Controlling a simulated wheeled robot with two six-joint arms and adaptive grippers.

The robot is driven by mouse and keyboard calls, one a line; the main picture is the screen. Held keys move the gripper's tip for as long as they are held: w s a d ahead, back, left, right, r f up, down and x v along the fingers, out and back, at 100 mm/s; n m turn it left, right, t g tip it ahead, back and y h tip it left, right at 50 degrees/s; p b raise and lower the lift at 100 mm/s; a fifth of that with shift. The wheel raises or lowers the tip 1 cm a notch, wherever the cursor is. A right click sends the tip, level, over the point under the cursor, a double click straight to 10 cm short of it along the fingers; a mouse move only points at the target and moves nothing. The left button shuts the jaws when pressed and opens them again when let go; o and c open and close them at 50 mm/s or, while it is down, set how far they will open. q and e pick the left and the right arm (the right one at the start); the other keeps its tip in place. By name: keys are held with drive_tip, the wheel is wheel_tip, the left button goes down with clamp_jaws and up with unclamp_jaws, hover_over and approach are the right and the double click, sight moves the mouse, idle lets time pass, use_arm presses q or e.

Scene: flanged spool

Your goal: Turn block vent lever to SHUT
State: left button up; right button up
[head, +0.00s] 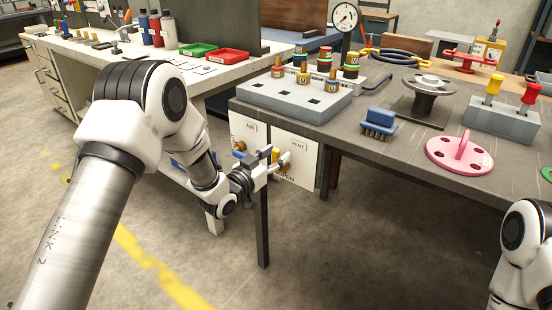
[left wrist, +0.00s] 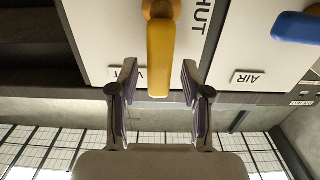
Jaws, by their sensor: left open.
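The vent lever is yellow and sits on a white panel (head: 308,150) under the bench edge. In the left wrist view, the lever (left wrist: 160,58) runs down the picture from its pivot at the top edge. Part of a SHUT label (left wrist: 203,15) shows beside the pivot. My left gripper (head: 277,157) is open in front of the panel. In the left wrist view its fingers (left wrist: 159,75) stand on either side of the lever, with visible gaps. In the head view the gripper partly covers the lever and an OPEN label. My right gripper is out of view.
A blue lever (left wrist: 298,27) sits on the neighbouring AIR panel. Above is the bench top (head: 385,155) with a grey block (head: 300,108), a blue brush (head: 379,122), a dark spool (head: 428,100) and a pink flange (head: 450,155). A bench leg (head: 262,225) stands below the gripper.

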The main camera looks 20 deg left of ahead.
use_arm(q)
drive_tip(key=shift+w+d+r, duration=0.1)
drive_tip(key=shift+w, duration=0.1)
clamp_jaws()
